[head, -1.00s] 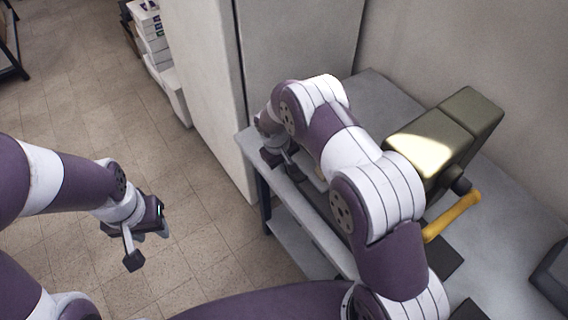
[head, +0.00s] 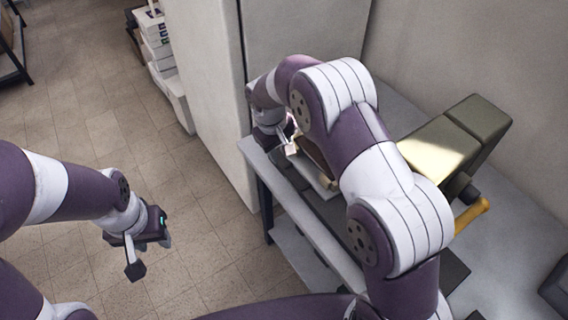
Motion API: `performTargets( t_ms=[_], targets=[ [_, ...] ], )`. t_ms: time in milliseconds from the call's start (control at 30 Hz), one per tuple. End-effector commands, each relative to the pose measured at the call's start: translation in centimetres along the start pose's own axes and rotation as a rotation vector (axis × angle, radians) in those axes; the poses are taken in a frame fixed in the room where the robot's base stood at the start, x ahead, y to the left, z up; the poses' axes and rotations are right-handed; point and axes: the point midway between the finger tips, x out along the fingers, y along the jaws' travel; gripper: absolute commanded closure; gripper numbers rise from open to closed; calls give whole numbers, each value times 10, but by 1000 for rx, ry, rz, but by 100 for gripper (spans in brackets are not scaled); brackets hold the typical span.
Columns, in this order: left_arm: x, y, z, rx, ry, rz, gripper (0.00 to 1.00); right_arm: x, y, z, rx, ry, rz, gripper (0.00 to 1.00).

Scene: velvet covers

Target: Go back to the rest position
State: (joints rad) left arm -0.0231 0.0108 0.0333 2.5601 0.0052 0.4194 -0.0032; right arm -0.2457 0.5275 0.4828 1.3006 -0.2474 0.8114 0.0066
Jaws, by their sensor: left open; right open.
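My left gripper (head: 150,254) hangs open and empty over the tiled floor at the left. My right arm reaches in over the grey table, bent at the elbow. My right gripper (head: 291,146) is at the table's left end near the tall pale cabinet, and I see no object between its fingers. Its fingers are small and partly hidden by my own arm.
The grey table (head: 402,104) carries a dark olive machine (head: 440,146) with a yellow handle (head: 472,214), close to my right arm. A tall pale cabinet (head: 202,90) stands behind the table's left end. White boxes (head: 160,50) are stacked further back.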

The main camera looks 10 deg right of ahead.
Motion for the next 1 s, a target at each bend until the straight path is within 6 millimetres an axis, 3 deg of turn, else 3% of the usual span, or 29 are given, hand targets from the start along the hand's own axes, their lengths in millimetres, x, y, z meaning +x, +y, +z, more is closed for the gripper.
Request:
performTargets(
  t_ms=[200,700,767,867,1000],
  targets=[
    [3,0,0,0,0,0,60,-19,0,0,-1,-1,-1,60],
    [2,0,0,0,0,0,60,-16,-3,-3,3,24,-9,60],
    [2,0,0,0,0,0,60,-4,-12,12,7,7,-35,60],
    [2,0,0,0,0,0,60,-6,-21,55,52,-1,-86,60],
    [2,0,0,0,0,0,60,-28,-21,135,185,11,-143,60]
  ],
)
